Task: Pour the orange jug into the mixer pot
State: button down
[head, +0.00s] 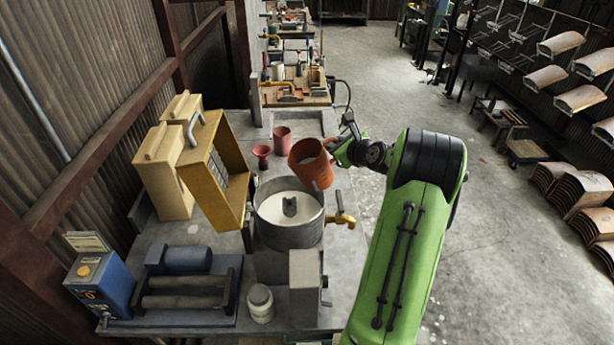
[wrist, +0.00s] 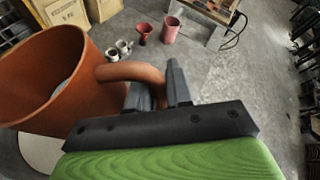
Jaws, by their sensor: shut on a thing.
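The orange jug (head: 311,163) is in the air just beyond the rim of the mixer pot, a little to its right, and is tilted. My gripper (head: 337,152) is shut on its handle from the right. In the wrist view the jug (wrist: 45,85) fills the left side, and my gripper (wrist: 158,90) has its fingers around the handle (wrist: 135,72). Something pale shows inside the jug. The mixer pot (head: 290,236) is a grey metal drum with pale contents and a grey hub in the middle. In the wrist view, part of it lies hidden under the jug.
A yellow hinged guard (head: 215,170) stands open left of the pot. A brass tap (head: 344,219) sticks out at its right. A white jar (head: 260,303), a blue control box (head: 100,282) and rollers (head: 185,290) are in front.

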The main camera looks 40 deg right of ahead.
jog(key=shift+w+d+r, duration=0.1)
jog(key=shift+r, duration=0.1)
jog(key=shift+r+n+b, duration=0.3)
jog(key=shift+r+n, duration=0.05)
jog(key=shift+n, duration=0.05)
jog(key=shift+r+h, duration=0.1)
jog(key=shift+h, duration=0.3)
jog(key=shift+a+r+n+b, duration=0.2)
jog(key=shift+r+n+b, duration=0.2)
jog(key=shift+b, duration=0.1)
jog(key=shift+h+b, duration=0.3)
jog(key=shift+a+r+n, duration=0.1)
jog(key=shift+r+n, duration=0.15)
jog(key=shift+n, duration=0.15)
jog(key=shift+a+r+n+h+b, duration=0.2)
jog(key=shift+r+n+h+b, duration=0.2)
jog(key=shift+b, duration=0.5)
jog(key=shift+a+r+n+h+b, duration=0.25)
jog(key=shift+a+n+h+b, duration=0.5)
jog(key=shift+b, duration=0.95)
